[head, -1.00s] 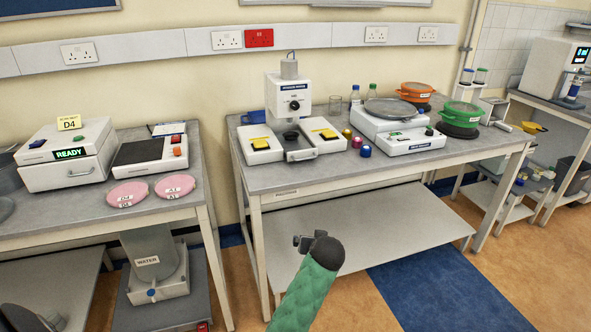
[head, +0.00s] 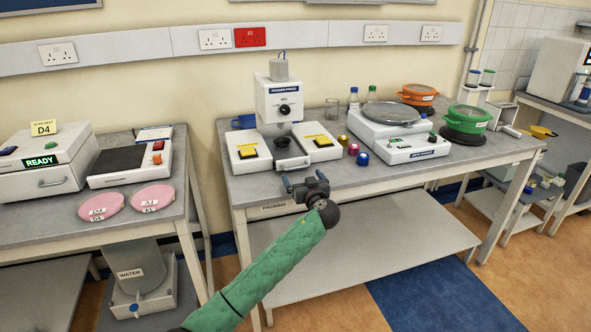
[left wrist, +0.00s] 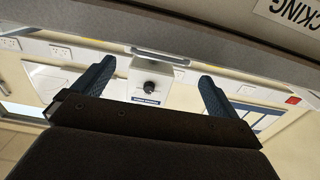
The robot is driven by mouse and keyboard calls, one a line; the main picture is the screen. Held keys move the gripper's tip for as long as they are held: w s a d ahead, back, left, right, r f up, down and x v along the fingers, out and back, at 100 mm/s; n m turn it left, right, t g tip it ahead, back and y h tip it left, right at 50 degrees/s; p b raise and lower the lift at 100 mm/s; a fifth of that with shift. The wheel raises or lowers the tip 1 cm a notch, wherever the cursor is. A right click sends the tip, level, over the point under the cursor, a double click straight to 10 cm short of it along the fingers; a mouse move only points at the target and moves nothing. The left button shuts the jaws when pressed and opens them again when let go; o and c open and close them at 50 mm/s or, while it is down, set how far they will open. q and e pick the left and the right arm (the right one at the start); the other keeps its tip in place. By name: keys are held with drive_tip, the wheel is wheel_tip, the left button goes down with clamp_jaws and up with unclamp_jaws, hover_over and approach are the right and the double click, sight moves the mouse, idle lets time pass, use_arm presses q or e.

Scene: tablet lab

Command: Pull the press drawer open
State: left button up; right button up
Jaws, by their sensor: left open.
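The press (head: 279,100) is a white machine with a dark knob, standing on the middle bench between two white blocks with yellow-and-black switches. Its drawer handle (head: 292,164) is a grey bar low at the front, near the bench edge. My left gripper (head: 305,182) is open and empty, just in front of the bench edge and short of the handle, not touching it. In the left wrist view the press (left wrist: 152,82) shows upside down between the open fingers (left wrist: 157,72), with the handle bar (left wrist: 160,56) near the bench edge. My right gripper is out of sight.
The bench's front edge (head: 400,178) lies close to my gripper. Right of the press are small coloured pots (head: 353,150), a white balance-like device (head: 400,140), and green (head: 468,118) and orange (head: 418,95) pots. Pink dishes (head: 152,196) lie on the left bench.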

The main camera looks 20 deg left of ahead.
sight(298, 180)
use_arm(q)
drive_tip(key=p+x, duration=0.1)
drive_tip(key=x, duration=0.3)
drive_tip(key=shift+w+a, duration=0.15)
drive_tip(key=shift+w, duration=0.1)
drive_tip(key=shift+w+a+f, duration=0.1)
drive_tip(key=shift+w+a, duration=0.2)
drive_tip(key=shift+w, duration=0.05)
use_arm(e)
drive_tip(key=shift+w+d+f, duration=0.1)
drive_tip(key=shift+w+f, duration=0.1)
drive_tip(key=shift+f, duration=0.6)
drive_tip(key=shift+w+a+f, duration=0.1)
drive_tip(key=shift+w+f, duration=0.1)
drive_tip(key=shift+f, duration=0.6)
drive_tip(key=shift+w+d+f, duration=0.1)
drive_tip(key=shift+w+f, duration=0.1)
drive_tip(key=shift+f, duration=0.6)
use_arm(q)
drive_tip(key=shift+c, duration=0.2)
